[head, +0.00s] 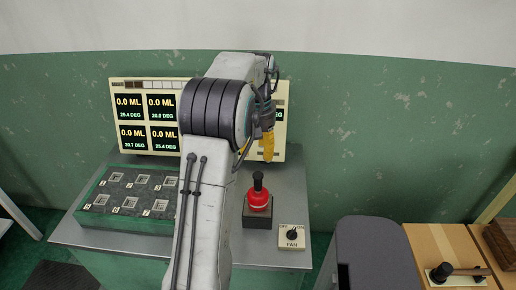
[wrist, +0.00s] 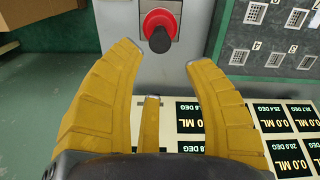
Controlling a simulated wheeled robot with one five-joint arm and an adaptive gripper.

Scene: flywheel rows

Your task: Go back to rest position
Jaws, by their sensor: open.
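My gripper (wrist: 160,62) is open and empty, with its yellow fingers spread in the wrist view. In the head view my gripper (head: 267,147) hangs from my raised arm in front of the display panel (head: 117,88). A red knob with a black handle (head: 258,196) stands on a dark base on the metal table, below and in front of the gripper. The knob (wrist: 160,27) also shows in the wrist view beyond the fingertips, apart from them. My arm hides the middle of the panel and part of the table.
A green-edged block with several square sockets (head: 128,203) lies left on the metal table (head: 265,258). A FAN switch box (head: 291,238) sits right of the knob. A grey rounded block (head: 375,250) and a wooden surface with a lever (head: 455,272) are at the right. A green wall (head: 400,140) stands behind.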

